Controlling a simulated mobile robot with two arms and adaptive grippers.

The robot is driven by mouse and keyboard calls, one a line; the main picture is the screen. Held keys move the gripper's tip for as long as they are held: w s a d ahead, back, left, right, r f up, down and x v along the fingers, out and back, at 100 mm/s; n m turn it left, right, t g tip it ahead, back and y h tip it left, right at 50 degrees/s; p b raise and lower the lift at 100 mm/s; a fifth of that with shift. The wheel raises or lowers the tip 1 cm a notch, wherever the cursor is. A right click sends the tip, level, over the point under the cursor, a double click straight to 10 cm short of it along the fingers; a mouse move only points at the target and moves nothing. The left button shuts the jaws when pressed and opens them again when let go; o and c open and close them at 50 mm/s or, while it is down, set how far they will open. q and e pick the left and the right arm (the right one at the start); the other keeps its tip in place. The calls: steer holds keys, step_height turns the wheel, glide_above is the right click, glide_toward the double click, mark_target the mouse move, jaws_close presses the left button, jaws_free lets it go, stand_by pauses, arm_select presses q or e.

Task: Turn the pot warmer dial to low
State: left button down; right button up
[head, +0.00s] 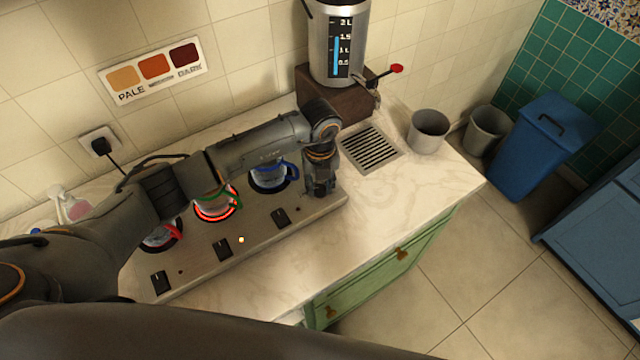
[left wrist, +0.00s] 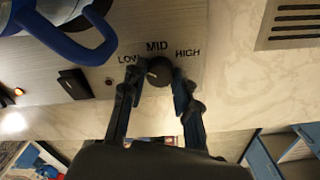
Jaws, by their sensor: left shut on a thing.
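The pot warmer dial (left wrist: 158,72) is a dark round knob with LOW, MID and HIGH printed around it. It shows between my left gripper's fingertips (left wrist: 155,86) in the left wrist view. The fingers are shut on the dial, one on each side. A small light mark shows on its left part; I cannot tell its exact setting. In the head view my left gripper (head: 319,190) points down at the right end of the grey pot warmer (head: 258,238) and hides the dial. My right gripper is not in view.
A blue-handled pot (head: 270,179) stands just left of my gripper. A green-handled pot (head: 216,203) stands over a glowing red ring, and a red-handled pot is partly hidden by my arm. Black switches (head: 223,249) line the front.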

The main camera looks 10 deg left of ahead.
mark_target(320, 188)
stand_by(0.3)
arm_select(q)
steer(key=c, duration=1)
jaws_free()
step_height(320, 188, up, 12)
